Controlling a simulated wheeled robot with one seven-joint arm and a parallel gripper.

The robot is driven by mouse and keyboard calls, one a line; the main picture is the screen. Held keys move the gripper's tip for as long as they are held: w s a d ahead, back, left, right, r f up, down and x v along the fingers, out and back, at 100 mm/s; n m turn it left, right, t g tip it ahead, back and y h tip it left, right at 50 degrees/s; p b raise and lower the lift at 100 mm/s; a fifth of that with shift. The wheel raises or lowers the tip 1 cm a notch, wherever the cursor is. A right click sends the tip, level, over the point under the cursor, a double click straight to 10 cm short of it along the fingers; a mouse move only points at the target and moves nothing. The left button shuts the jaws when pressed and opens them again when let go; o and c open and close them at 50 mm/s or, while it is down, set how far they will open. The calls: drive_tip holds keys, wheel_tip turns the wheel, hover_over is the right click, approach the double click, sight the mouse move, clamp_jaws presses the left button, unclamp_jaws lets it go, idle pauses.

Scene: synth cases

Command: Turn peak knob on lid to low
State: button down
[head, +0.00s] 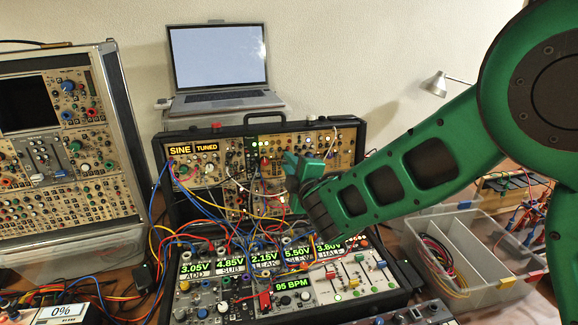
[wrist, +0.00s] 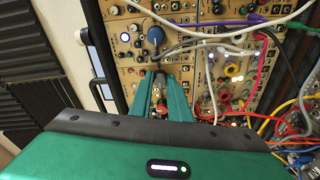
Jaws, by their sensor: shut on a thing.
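The open case's upright lid (head: 205,134) holds tan synth panels with many knobs, jacks and cables. My gripper (head: 301,165) reaches in from the right and is at the right half of the lid's panel. In the wrist view its two green fingers (wrist: 162,78) are close together at the tan panel (wrist: 127,47), shut on a small dark knob (wrist: 158,80) between their tips. The fingers hide most of this knob. Its pointer and label cannot be read. A larger blue knob (wrist: 155,36) sits just above the fingertips, apart from them.
Patch cables (wrist: 272,72) crowd the panel right of my fingers. The case's lower half (head: 285,295) lies in front with lit displays. A laptop (head: 222,68) stands behind, another synth case (head: 70,150) at left, and a clear bin (head: 490,270) at right.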

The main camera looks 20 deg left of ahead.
drive_tip(key=shift+s+a+f, duration=0.1)
drive_tip(key=shift+s+f, duration=0.05)
idle(0.3)
drive_tip(key=c, duration=1.7)
unclamp_jaws()
drive_tip(key=shift+o, duration=0.2)
drive_tip(key=v, duration=1)
drive_tip(key=shift+d, duration=0.4)
drive_tip(key=shift+s, duration=0.1)
